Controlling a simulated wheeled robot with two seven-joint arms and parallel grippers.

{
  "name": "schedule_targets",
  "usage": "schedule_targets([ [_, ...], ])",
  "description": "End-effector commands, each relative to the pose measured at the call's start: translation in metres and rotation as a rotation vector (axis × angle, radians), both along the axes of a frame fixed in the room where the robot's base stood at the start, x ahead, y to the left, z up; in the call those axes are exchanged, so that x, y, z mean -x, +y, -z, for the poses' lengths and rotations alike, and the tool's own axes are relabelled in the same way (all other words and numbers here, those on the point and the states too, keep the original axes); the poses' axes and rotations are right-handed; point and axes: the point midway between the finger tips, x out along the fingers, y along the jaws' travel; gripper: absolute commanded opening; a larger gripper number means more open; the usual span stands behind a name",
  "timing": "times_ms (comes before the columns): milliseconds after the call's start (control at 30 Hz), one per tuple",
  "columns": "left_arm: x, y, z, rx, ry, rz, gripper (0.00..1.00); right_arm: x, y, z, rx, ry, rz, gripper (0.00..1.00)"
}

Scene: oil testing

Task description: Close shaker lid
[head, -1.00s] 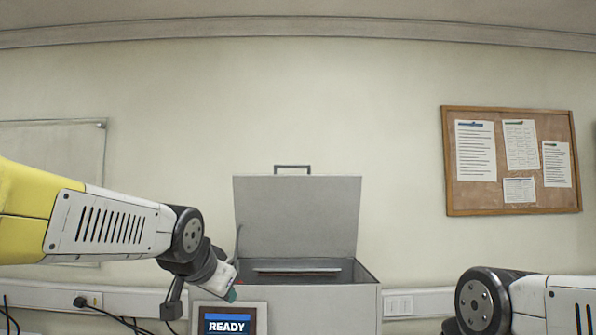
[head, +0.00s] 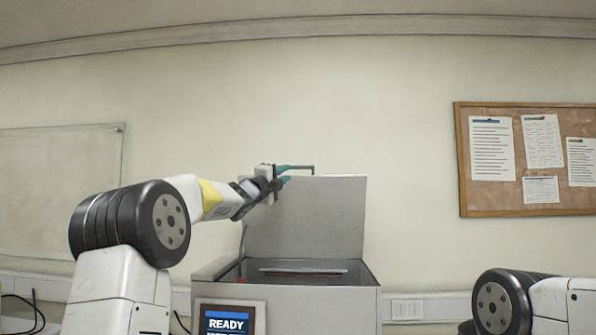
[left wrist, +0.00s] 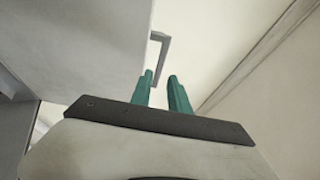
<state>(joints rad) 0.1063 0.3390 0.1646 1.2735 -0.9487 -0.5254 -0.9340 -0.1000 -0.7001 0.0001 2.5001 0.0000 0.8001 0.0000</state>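The grey shaker (head: 330,305) stands ahead of me with its lid (head: 310,222) raised upright. A bar handle (head: 301,167) sticks up from the lid's top edge. My left gripper (head: 284,173) is at the left end of this handle. In the left wrist view the two green fingers (left wrist: 163,90) stand apart with a gap between them. The handle (left wrist: 160,48) lies just beyond their tips there, beside the lid's flat face (left wrist: 85,50). I cannot see the fingers touching it. The right gripper is out of view; only my right arm shows at lower right.
The shaker's screen (head: 228,321) reads READY. Its open box has a dark inside with a pale plate edge (head: 303,271) across it. A thin grey cable rises at its left. The wall behind carries a cork board (head: 528,160) and a whiteboard (head: 60,190).

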Motion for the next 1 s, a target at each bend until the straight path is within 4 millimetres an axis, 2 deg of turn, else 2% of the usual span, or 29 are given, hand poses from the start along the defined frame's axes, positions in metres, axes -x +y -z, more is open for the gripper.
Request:
schedule_targets([
  [200, -0.029, -0.014, -0.010, 0.003, 0.001, 0.001, 0.22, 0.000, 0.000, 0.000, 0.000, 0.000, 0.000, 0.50],
  [400, -0.045, -0.021, -0.018, 0.002, 0.001, 0.002, 0.22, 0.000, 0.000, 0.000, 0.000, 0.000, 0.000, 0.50],
  [867, -0.052, -0.023, -0.021, 0.004, 0.002, -0.001, 0.22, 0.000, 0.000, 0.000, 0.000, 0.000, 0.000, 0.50],
  [967, -0.052, -0.023, -0.021, 0.004, 0.002, -0.002, 0.02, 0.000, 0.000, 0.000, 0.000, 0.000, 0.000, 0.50],
  [1000, -0.052, -0.023, -0.021, 0.004, 0.003, -0.002, 0.00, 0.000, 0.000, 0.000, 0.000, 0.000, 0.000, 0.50],
])
